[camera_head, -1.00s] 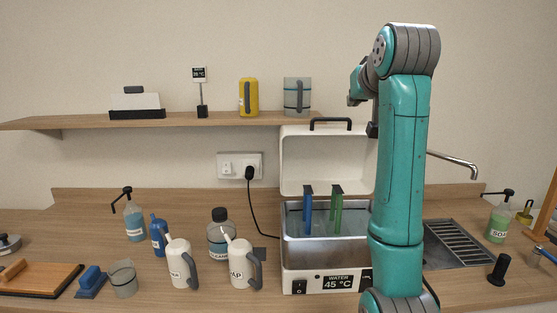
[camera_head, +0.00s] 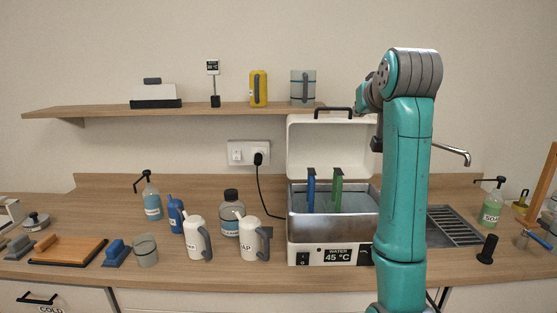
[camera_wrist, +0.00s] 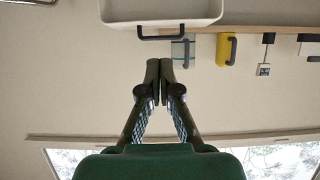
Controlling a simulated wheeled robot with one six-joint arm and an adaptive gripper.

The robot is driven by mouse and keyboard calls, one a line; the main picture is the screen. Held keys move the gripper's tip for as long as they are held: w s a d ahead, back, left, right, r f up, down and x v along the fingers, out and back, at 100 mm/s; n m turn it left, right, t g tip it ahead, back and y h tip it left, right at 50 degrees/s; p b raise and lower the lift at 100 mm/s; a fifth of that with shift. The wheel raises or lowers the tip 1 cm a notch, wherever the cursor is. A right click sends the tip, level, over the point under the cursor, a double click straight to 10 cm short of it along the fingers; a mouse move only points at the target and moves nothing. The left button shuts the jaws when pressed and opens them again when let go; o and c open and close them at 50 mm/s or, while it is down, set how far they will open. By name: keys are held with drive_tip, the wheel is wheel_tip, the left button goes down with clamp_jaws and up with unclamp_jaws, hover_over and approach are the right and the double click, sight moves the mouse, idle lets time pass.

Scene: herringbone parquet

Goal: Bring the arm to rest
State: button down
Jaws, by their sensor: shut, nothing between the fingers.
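My arm rises on the right of the head view, upright and bent over at the top, in front of the right side of the counter. My gripper (camera_wrist: 160,75) shows in the wrist view, its two dark fingers together with nothing between them. It is in the air. In the head view the arm hides the fingers. Past the fingertips, the wrist view shows the wall, upside down, with the white lid of the water bath (camera_wrist: 165,12) and its dark handle near the top edge.
The open water bath (camera_head: 310,225) holds a blue and a green handled item. White jugs (camera_head: 196,240), bottles (camera_head: 232,218) and a grey cup (camera_head: 145,252) stand left of it. A wall shelf (camera_head: 110,110) carries a yellow mug (camera_head: 258,90). The sink (camera_head: 455,228) is at right.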

wheel_tip(320, 180, down, 29)
drive_tip(key=s, duration=0.1)
drive_tip(key=s+f, duration=0.7)
drive_tip(key=f, duration=0.4)
drive_tip(key=s+f, duration=0.8)
drive_tip(key=f, duration=0.2)
drive_tip(key=s+f+t, duration=0.1)
drive_tip(key=s+f, duration=0.4)
drive_tip(key=s, duration=0.7)
drive_tip(key=s+f, duration=0.5)
drive_tip(key=s, duration=0.7)
drive_tip(key=v, duration=2.5)
drive_tip(key=shift+a+r, duration=0.2)
